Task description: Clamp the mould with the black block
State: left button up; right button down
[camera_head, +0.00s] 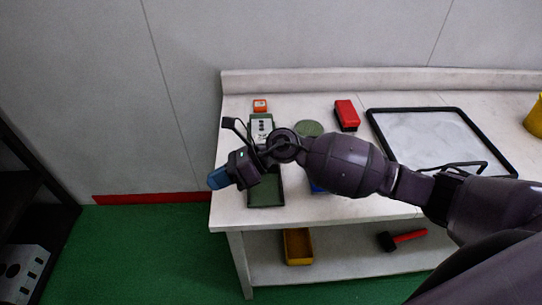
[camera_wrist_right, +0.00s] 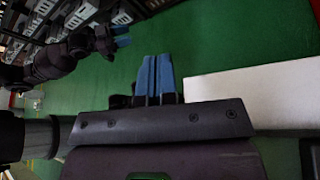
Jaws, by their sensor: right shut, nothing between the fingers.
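My right gripper (camera_head: 217,178) hangs past the left edge of the table in the head view, its blue fingers shut and empty. In the right wrist view the two blue fingers (camera_wrist_right: 156,76) lie side by side over the green floor. A pale plate with dark holes (camera_head: 266,130), perhaps part of the mould, sits in a green holder at the table's left end, partly hidden by my right arm. I cannot make out the black block for certain. My left gripper (camera_wrist_right: 122,37) shows small at the upper left of the wrist view; its opening is unclear.
On the table (camera_head: 228,215) are a dark green tray (camera_head: 265,195), an orange item (camera_head: 260,105), a green disc (camera_head: 309,128), a red block (camera_head: 346,115) and a black-framed tray (camera_head: 440,111). A yellow container (camera_head: 536,116) stands right. The lower shelf holds a yellow bin (camera_head: 297,247) and a red-handled hammer (camera_head: 407,239).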

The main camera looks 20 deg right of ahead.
jog(key=s+d+f+m+t+h+p, duration=0.1)
jog(key=s+d+f+m+t+h, duration=0.15)
jog(key=d+m+t+h, duration=0.45)
jog(key=s+d+f+m+t+h+p, duration=0.2)
jog(key=s+d+m+t+h, duration=0.15)
jog(key=d+t, duration=0.6)
jog(key=shift+g, duration=0.55)
jog(key=x, duration=0.8)
jog(key=d+x, duration=0.1)
jog(key=x, duration=0.3)
jog(key=shift+w, duration=0.2)
jog(key=shift+w+a+f, duration=0.1)
jog(key=shift+w+f, duration=0.05)
jog(key=shift+w, duration=0.5)
